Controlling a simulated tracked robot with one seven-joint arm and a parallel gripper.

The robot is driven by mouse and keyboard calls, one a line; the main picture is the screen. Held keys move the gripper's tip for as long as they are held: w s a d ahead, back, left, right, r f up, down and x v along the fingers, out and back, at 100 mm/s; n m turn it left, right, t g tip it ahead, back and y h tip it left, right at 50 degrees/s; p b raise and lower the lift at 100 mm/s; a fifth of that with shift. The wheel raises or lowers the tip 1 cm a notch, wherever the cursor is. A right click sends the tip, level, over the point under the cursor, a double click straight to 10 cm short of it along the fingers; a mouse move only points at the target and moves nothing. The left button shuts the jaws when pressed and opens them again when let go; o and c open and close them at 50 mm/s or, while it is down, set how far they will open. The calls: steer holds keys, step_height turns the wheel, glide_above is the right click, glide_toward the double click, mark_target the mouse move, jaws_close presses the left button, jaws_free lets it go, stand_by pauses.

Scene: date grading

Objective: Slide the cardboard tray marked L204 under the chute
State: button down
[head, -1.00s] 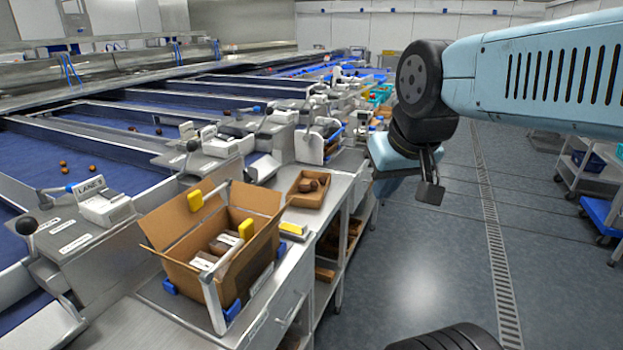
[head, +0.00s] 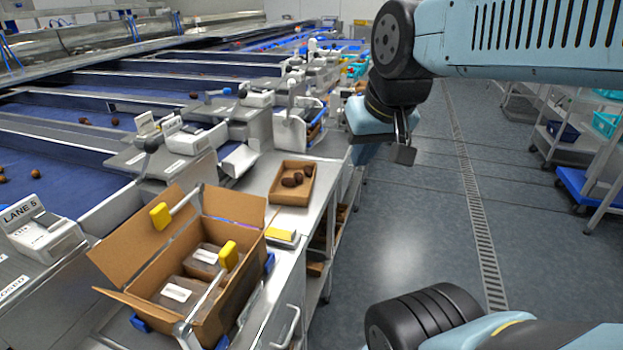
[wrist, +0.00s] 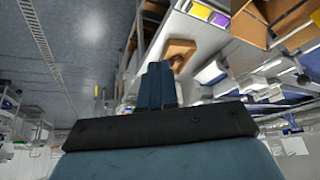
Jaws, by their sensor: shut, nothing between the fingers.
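A shallow cardboard tray (head: 273,196) holding several dark dates sits on the steel bench, in the middle of the head view. It also shows beyond my fingers in the wrist view (wrist: 188,44). I can read no L204 mark on it. A pale metal chute (head: 240,161) slopes down just left of the tray; the tray lies beside its lower end, not visibly beneath it. My gripper (wrist: 159,70) is shut and empty in the wrist view, pointing toward the bench and apart from the tray.
A large open carton (head: 130,255) with packs and yellow-ended clamp arms stands on the near bench. A yellow-topped block (head: 282,236) lies between carton and tray. Lane machines (head: 44,234) line the left. The floor aisle (head: 420,220) is clear; carts (head: 580,150) stand right.

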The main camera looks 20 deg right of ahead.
steer(key=w+d+f+m+g+y, duration=0.1)
steer(key=w+d+f+m+y, duration=0.2)
steer(key=w+f+m, duration=0.55)
steer(key=w+d+f+m+g+y, duration=0.1)
steer(key=w+d+f+m+y, duration=0.3)
steer(key=w+m, duration=0.65)
steer(key=m+t, duration=0.2)
steer(key=m, duration=0.4)
glide_toward(311, 189)
steer(key=x, duration=0.4)
steer(key=shift+s+d+f, duration=0.1)
steer(key=shift+s+f, duration=0.05)
steer(key=shift+f, duration=0.45)
steer(key=shift+w+a, duration=0.5)
steer(key=shift+a, duration=0.1)
steer(key=w+a, duration=0.2)
steer(key=a, duration=0.1)
steer(key=w+a, duration=0.3)
steer(key=a, duration=0.1)
steer(key=w+a, duration=0.3)
steer(key=a, duration=0.1)
steer(key=shift+a, duration=0.15)
